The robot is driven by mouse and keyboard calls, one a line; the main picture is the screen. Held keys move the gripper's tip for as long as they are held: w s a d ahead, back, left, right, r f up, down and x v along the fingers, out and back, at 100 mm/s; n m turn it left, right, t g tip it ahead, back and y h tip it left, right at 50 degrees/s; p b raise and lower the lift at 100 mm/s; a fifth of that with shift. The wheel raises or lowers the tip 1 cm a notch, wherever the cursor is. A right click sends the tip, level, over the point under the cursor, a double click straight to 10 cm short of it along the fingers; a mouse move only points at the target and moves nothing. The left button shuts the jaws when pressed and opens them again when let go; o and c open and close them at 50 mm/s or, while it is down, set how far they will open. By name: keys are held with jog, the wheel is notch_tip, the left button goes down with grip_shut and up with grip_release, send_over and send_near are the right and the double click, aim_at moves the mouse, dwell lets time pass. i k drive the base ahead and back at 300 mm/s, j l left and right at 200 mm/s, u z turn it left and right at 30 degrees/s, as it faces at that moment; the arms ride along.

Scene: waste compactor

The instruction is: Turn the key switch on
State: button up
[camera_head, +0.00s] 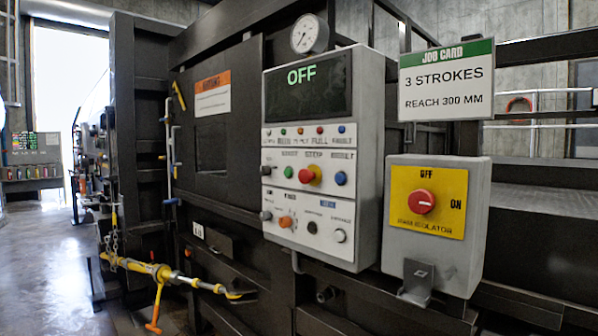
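The grey control panel (372,150) stands in the middle, and its dark display (307,84) reads OFF in green. Its lowest row holds a small dark switch (266,215) at the left, an orange knob (286,222), a black control (312,228) and a grey round one (340,236). The small labels there are too blurred to read, so I cannot tell for certain which is the key switch. My gripper is not in view.
Right of the panel, a grey isolator box (398,255) carries a red rotary knob (421,201) on a yellow plate marked OFF and ON. A job card (446,81) hangs above it. A yellow ratchet bar (160,272) juts out low at the left. Open floor (45,270) lies far left.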

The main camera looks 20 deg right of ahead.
aim_at(264, 170)
jog(key=i+j, duration=0.35)
jog(key=i, duration=0.15)
jog(key=i+j, duration=0.4)
jog(key=i+l+z, duration=0.05)
jog(key=i, duration=0.05)
